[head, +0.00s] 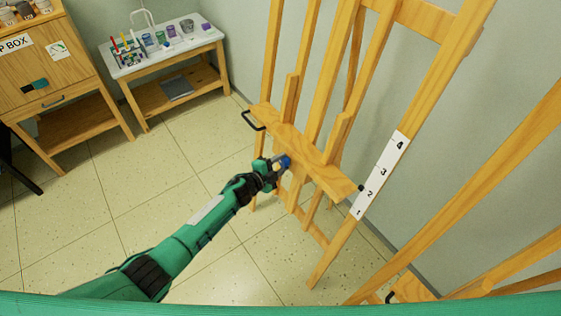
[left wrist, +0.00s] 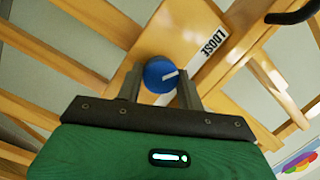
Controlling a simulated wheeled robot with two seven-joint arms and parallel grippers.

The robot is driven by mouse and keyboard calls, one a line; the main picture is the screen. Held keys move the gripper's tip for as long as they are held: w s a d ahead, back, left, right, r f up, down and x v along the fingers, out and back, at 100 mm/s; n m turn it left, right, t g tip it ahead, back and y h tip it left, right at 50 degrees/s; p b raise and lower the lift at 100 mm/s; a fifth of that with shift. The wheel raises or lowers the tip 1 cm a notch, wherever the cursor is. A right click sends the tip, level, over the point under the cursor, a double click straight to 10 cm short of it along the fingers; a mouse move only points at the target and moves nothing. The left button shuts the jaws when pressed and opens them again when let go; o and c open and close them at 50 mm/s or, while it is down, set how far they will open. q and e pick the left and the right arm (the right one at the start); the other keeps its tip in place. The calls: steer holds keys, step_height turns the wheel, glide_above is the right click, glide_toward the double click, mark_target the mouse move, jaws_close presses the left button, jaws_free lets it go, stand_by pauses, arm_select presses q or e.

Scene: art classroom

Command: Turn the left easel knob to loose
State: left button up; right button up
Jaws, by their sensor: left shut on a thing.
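The left easel (head: 300,145) is pale wood and stands by the wall. Its blue round knob (head: 284,161) is on the front of the easel, partly hidden by my gripper in the head view. My left gripper (head: 275,167) is at the knob, its fingers on either side of it. In the left wrist view the blue knob (left wrist: 160,75) sits between the two fingers of my left gripper (left wrist: 160,92), which is shut on it. A white mark on the knob slants up to the right. My right gripper is not seen.
A black handle (head: 253,121) sticks out at the ledge's left end. A numbered white scale (head: 381,172) is on the easel's right leg. Another wooden easel (head: 480,185) stands at right. A low table (head: 165,60) with art supplies and a cabinet (head: 45,75) stand at back left. Floor at left is clear.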

arm_select(q)
steer(key=shift+w+r, duration=0.1)
stand_by(0.3)
steer(key=o, duration=1)
steer(key=v, duration=1.4)
